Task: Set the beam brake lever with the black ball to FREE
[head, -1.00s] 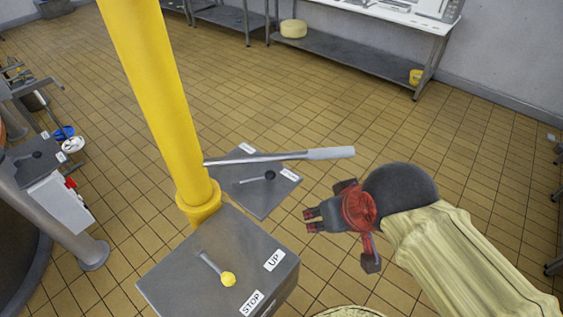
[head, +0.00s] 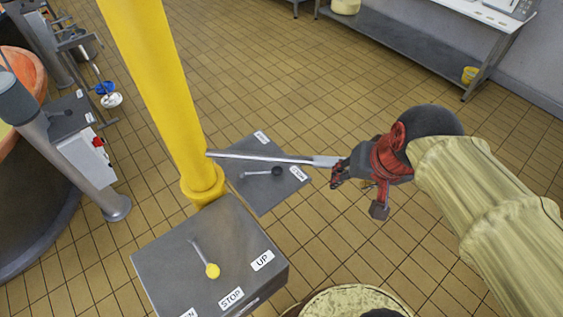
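The lever with the black ball (head: 277,171) lies over a grey plate (head: 262,197) beyond the yellow post. Its arm points right, and the ball is close to the right-hand white label (head: 298,173). Another label (head: 262,137) is at the plate's far edge; I cannot read either. My gripper (head: 337,174) is right of the plate, apart from the ball in the picture. It overlaps the outer end of a long grey bar (head: 265,156). Its fingers are partly hidden, and I cannot tell whether they grip the bar.
The bar sticks out from the yellow post (head: 160,90) across the plate's far part. A nearer grey box (head: 170,270) carries a yellow-ball lever (head: 212,271) and labels including UP and STOP. A vat (head: 40,225) stands left. Tiled floor is open behind.

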